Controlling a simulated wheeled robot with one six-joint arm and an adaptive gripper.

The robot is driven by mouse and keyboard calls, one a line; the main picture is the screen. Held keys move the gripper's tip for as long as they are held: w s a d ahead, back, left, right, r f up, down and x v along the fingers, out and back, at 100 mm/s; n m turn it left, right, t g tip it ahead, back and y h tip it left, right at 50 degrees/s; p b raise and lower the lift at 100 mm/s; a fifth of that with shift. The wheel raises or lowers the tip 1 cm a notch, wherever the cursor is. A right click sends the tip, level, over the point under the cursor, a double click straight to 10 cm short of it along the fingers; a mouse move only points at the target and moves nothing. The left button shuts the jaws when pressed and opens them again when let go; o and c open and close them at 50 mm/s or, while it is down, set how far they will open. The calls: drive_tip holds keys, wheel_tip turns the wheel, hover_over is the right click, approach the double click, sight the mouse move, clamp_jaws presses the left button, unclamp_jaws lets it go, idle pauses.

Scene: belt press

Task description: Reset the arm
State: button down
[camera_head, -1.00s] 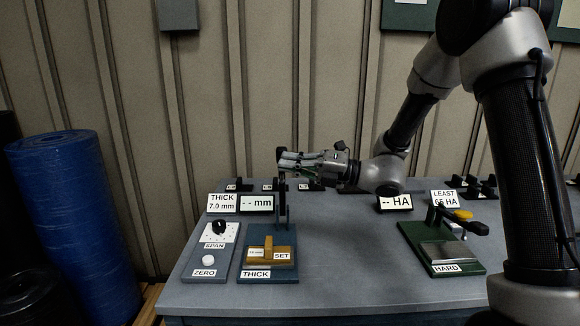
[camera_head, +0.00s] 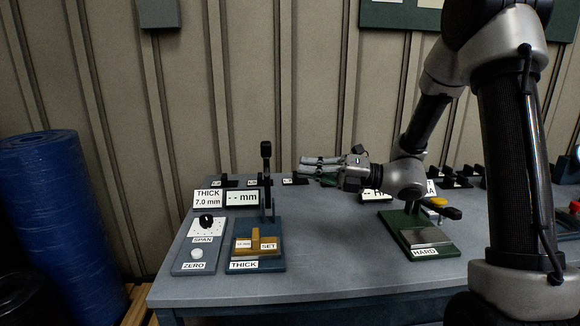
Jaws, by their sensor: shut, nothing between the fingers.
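My arm reaches in from the right over the table (camera_head: 330,270). My gripper (camera_head: 303,167) points left, its fingers shut and empty, above the back of the table. It is right of the black lever post of the blue THICK station (camera_head: 258,224) and apart from it. The THICK station carries a yellow-brown block (camera_head: 266,247) labelled SET. The green HARD station (camera_head: 450,250) stands at the right, with a pale plate and a yellow knob (camera_head: 436,202). My gripper and wrist partly cover the HA display (camera_head: 374,196).
A grey panel with the SPAN dial (camera_head: 206,222) and the white ZERO button (camera_head: 197,253) lies at the front left. The mm display (camera_head: 241,198) and THICK 7.0 mm sign (camera_head: 207,199) stand behind. Small black holders line the back. A blue roll (camera_head: 42,215) stands left.

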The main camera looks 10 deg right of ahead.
drive_tip(key=s+d+f+n+g+h, duration=0.45)
drive_tip(key=s+n, duration=0.35)
drive_tip(key=n, duration=0.3)
drive_tip(key=s+d+f+n+g+h, duration=0.3)
drive_tip(key=s+d+f+n+h, duration=0.25)
drive_tip(key=s+n, duration=0.4)
drive_tip(key=s+d+r+n+t+h, duration=0.1)
drive_tip(key=s+d+n+h, duration=0.15)
drive_tip(key=d+n, duration=0.25)
drive_tip(key=s+d+r+n+t+h, duration=0.1)
drive_tip(key=d+r+n+h, duration=0.15)
drive_tip(key=d+n, duration=0.25)
drive_tip(key=s+d+r+n+t+h, duration=0.2)
drive_tip(key=d+r+n+t+h, duration=0.1)
drive_tip(key=r, duration=0.4)
drive_tip(key=shift+s+d+r+n+t, duration=0.3)
drive_tip(key=shift+d+r+n+t, duration=0.15)
drive_tip(key=shift+n+t, duration=0.4)
